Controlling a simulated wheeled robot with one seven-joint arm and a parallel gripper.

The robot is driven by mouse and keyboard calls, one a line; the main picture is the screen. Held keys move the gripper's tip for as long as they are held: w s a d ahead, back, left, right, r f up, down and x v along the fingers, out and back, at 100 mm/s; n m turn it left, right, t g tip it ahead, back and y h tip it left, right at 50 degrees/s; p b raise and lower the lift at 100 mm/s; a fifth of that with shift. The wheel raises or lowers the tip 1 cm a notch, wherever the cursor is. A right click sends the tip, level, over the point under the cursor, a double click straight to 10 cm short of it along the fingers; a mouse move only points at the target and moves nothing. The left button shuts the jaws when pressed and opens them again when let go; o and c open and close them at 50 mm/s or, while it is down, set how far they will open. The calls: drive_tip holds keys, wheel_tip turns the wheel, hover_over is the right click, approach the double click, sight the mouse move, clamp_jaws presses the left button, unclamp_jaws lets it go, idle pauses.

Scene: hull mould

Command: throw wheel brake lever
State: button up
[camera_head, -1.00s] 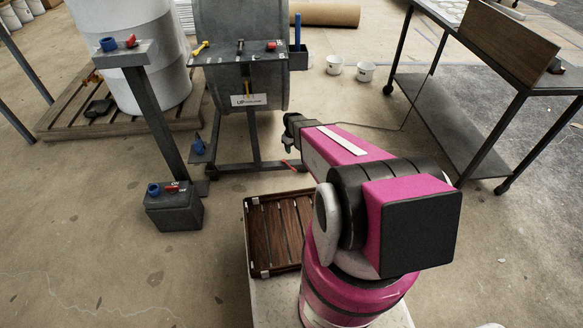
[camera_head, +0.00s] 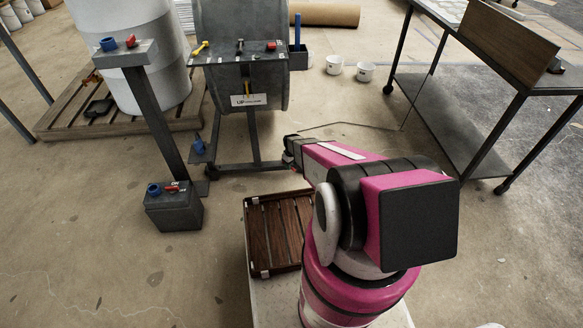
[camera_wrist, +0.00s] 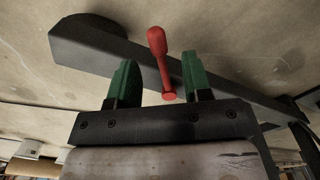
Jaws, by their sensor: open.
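The wheel brake lever (camera_wrist: 157,45) is red with a rounded knob and a round pivot end. In the wrist view it stands against the dark foot bar (camera_wrist: 95,45) of the drum stand. My gripper (camera_wrist: 160,72) is open, with its green fingers on either side of the lever. I see a gap between the lever and each finger, and the knob reaches beyond the fingertips. In the head view my gripper (camera_head: 287,154) is low beside the stand's foot (camera_head: 240,168), and it hides most of the lever there.
The grey drum (camera_head: 240,75) on its stand carries a shelf (camera_head: 225,58) of small handles. A grey control box (camera_head: 175,212) stands on the floor at left. A slatted tray (camera_head: 275,232) sits before my arm. A wheeled table (camera_head: 455,115) is at right.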

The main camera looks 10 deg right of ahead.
wheel_tip(320, 180, down, 2)
clamp_jaws()
